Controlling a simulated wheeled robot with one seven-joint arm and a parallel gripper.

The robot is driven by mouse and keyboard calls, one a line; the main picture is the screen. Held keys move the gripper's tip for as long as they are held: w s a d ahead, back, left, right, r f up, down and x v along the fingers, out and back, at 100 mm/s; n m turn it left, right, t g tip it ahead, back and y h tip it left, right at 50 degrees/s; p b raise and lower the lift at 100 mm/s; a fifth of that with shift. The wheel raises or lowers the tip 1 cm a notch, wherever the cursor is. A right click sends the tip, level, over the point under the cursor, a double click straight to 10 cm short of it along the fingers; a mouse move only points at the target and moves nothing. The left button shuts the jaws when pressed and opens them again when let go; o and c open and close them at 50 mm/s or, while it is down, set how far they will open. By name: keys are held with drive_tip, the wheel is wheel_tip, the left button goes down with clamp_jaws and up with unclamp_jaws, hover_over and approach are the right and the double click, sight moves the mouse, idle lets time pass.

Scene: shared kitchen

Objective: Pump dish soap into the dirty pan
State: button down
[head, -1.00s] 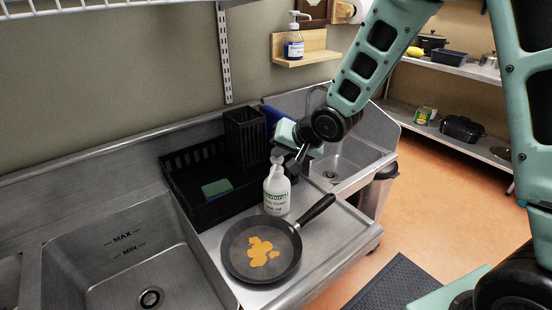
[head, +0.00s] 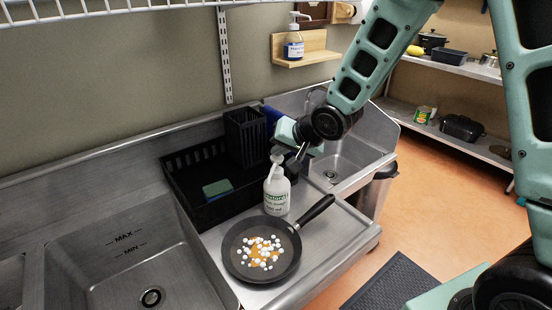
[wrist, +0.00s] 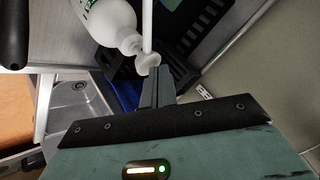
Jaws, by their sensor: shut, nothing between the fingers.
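The black frying pan (head: 238,268) lies on the steel counter, with its handle pointing up and right. White soap blobs (head: 258,242) lie over the orange-brown residue (head: 266,260) in it. The white dish soap bottle (head: 277,196) with a green-trimmed label stands upright behind the pan; it also shows in the wrist view (wrist: 108,20). My gripper (head: 299,155) is at the pump top, on its far right side. In the wrist view its fingers (wrist: 154,75) are shut, with their tips at the white pump head (wrist: 148,60). Whether they touch it is hard to tell.
A black rack (head: 178,162) with a green-blue sponge (head: 217,188) stands behind the bottle. A deep sink (head: 125,270) lies left and a smaller basin (head: 340,165) right. Another pump bottle (head: 294,44) stands on a wooden wall shelf (head: 312,52).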

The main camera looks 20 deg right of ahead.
sight(280, 160)
drive_tip(key=shift+r+p, duration=2.85)
drive_tip(key=shift+r, duration=0.2)
